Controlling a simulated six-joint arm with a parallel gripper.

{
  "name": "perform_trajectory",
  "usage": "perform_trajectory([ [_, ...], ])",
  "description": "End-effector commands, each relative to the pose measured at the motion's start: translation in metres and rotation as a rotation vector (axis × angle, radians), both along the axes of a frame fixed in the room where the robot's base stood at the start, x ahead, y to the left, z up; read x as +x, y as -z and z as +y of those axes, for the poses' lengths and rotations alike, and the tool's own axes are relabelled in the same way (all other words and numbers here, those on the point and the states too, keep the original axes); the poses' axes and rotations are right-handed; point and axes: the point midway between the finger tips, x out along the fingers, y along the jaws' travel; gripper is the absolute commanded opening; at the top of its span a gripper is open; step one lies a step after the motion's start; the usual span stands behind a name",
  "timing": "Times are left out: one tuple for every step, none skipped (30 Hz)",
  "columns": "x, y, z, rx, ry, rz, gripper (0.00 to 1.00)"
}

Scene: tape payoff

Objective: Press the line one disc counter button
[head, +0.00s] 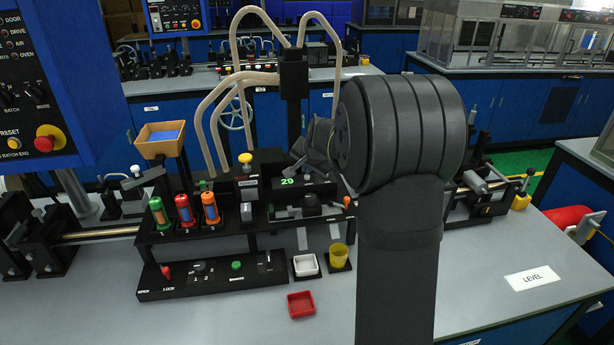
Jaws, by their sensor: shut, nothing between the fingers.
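A black counter block with a green "29" readout (288,181) sits on the raised black bench fixture in the middle. I cannot tell for sure which part is the line one disc counter button. My gripper (299,163) is dark grey and points down-left just above the counter block. It is shut and empty. Its tips look very close to the top of the block; whether they touch it cannot be told. My large dark wrist and arm hide what lies behind to the right.
A yellow-topped post (245,160) stands left of the counter, beside green, red and orange capped cylinders (184,210). Pale curved tubes (215,120) rise behind. In front are a switch panel (210,275), a white tray (305,265), a yellow cup (340,256) and a red tray (301,305).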

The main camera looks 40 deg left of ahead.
Motion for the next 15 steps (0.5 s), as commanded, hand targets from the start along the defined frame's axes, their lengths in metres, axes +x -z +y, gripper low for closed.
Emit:
perform_trajectory([
  [0.0000, 0.0009, 0.0000, 0.000, 0.000, 0.000, 0.00],
  [0.0000, 0.0011, 0.0000, 0.000, 0.000, 0.000, 0.00],
  [0.0000, 0.0016, 0.0000, 0.000, 0.000, 0.000, 0.00],
  [0.0000, 0.0020, 0.0000, 0.000, 0.000, 0.000, 0.00],
  [0.0000, 0.0024, 0.0000, 0.000, 0.000, 0.000, 0.00],
  [0.0000, 0.0029, 0.0000, 0.000, 0.000, 0.000, 0.00],
  [0.0001, 0.0032, 0.0000, 0.000, 0.000, 0.000, 0.00],
  [0.0000, 0.0036, 0.0001, 0.000, 0.000, 0.000, 0.00],
  [0.0001, 0.0041, 0.0001, 0.000, 0.000, 0.000, 0.00],
  [0.0001, 0.0044, 0.0000, 0.000, 0.000, 0.000, 0.00],
  [0.0000, 0.0047, 0.0000, 0.000, 0.000, 0.000, 0.00],
  [0.0000, 0.0052, 0.0001, 0.000, 0.000, 0.000, 0.00],
  [0.0000, 0.0056, 0.0000, 0.000, 0.000, 0.000, 0.00],
  [0.0001, 0.0060, 0.0001, 0.000, 0.000, 0.000, 0.00],
  [0.0001, 0.0065, 0.0001, 0.000, 0.000, 0.000, 0.00],
])
